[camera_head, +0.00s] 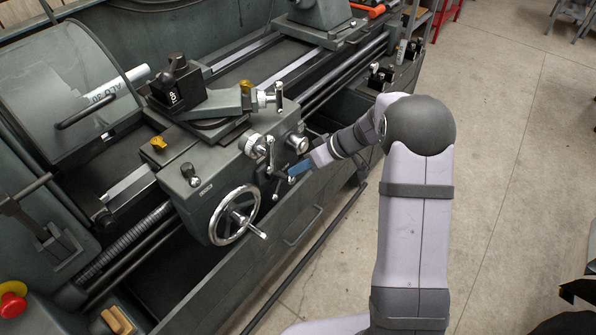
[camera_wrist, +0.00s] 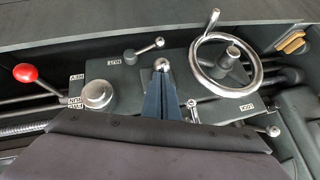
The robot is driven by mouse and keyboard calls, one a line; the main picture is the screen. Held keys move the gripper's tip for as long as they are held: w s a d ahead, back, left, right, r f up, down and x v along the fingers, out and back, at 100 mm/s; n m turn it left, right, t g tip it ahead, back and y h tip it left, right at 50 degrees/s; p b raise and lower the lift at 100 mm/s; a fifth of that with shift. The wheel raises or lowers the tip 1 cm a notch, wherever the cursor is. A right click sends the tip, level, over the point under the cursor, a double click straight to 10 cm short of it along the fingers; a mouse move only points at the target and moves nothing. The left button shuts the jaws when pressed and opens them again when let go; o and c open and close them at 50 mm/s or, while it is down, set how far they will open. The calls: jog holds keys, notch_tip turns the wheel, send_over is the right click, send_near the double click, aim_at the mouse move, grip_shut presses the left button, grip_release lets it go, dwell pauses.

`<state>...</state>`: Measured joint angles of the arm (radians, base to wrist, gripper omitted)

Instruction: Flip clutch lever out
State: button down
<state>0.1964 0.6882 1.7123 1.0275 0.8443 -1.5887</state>
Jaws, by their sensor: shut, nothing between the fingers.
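My gripper (camera_head: 293,175) is in front of the lathe's apron (camera_head: 222,183), with its blue fingers pointing at the levers there. In the wrist view the fingers (camera_wrist: 161,80) are together and empty. Their tips are close to a silver ball-ended lever (camera_wrist: 162,64); I cannot tell whether they touch it. Another ball-ended lever (camera_wrist: 150,47) is beside a label that seems to read NUT. A third small lever (camera_wrist: 192,108) is right of the fingers. No label clearly marks the clutch lever, so I cannot tell which one it is. Fingers and wrist hide part of the apron.
The chrome handwheel (camera_head: 234,215) is on the apron and also shows in the wrist view (camera_wrist: 197,60), right of the fingers. A red-knobbed lever (camera_wrist: 25,73) and a round silver knob (camera_wrist: 97,94) are left of the fingers. Open floor (camera_head: 505,150) lies at right.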

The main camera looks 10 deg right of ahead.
jog(key=shift+s+f+b, duration=0.1)
jog(key=shift+f+b, duration=0.25)
jog(key=shift+b, duration=0.25)
notch_tip(320, 180, down, 7)
jog(key=s+d+n+t+y+b, duration=0.1)
jog(key=t+y+b, duration=0.3)
jog(key=b, duration=3.1)
jog(key=shift+s+d+f+t+y+b, duration=0.15)
jog(key=shift+s+d+t+y+b, duration=0.15)
jog(key=shift+y, duration=0.5)
jog(key=shift+b, duration=0.9)
